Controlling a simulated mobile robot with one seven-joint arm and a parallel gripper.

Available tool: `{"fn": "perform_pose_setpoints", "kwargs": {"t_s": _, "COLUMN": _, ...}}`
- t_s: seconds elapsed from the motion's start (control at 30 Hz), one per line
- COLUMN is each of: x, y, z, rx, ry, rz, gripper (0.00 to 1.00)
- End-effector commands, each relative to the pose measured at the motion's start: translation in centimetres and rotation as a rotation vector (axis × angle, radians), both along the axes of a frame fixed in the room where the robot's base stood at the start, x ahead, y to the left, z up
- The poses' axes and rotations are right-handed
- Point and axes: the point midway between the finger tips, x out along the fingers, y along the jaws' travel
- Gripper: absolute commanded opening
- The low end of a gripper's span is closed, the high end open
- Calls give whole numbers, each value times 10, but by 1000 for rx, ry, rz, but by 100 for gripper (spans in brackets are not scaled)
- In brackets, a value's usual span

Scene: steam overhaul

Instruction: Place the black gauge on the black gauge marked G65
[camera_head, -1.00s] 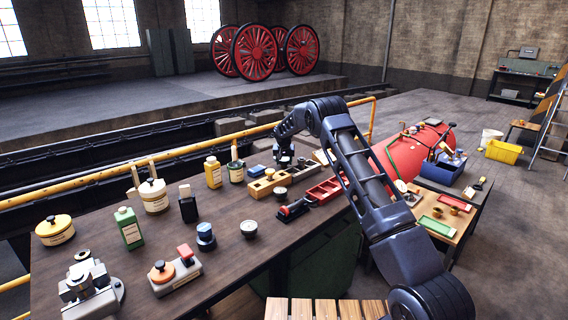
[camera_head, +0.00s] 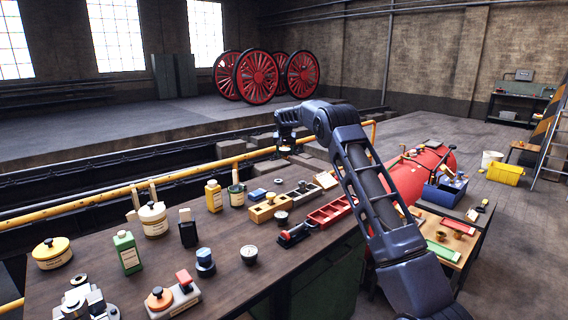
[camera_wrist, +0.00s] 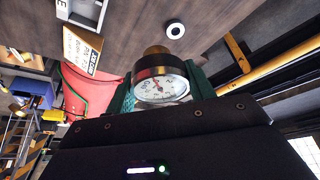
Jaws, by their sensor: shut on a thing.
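My gripper (camera_wrist: 160,92) is shut on a black gauge (camera_wrist: 161,84) with a white dial and a brass-coloured fitting. The gauge sits between green finger pads in the wrist view. In the head view my gripper (camera_head: 286,135) is raised above the back of the workbench, with the held gauge (camera_head: 286,149) beneath it. A dark gauge with a pale face (camera_head: 250,254) stands on the bench near the front edge. Another small dark round gauge-like piece (camera_head: 281,217) is by the wooden block. No G65 marking is readable.
The workbench (camera_head: 225,282) carries a wooden block (camera_head: 268,207), a red tray (camera_head: 330,212), a blue-topped piece (camera_head: 205,262), a green bottle (camera_head: 127,252) and several tins. A yellow rail (camera_head: 110,195) runs behind. A red boiler (camera_head: 425,170) is at right.

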Motion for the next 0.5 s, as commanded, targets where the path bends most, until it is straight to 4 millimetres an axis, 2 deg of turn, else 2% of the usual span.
{"fn": "perform_pose_setpoints", "kwargs": {"t_s": 0.27, "x": -8, "y": 6, "z": 14, "rx": 2, "ry": 0, "rz": 11, "gripper": 26}}
{"fn": "perform_pose_setpoints", "kwargs": {"t_s": 0.37, "x": -24, "y": 17, "z": 21, "rx": 5, "ry": 0, "rz": 32, "gripper": 26}}
{"fn": "perform_pose_setpoints", "kwargs": {"t_s": 0.5, "x": -60, "y": 40, "z": 33, "rx": 9, "ry": 3, "rz": 82, "gripper": 26}}
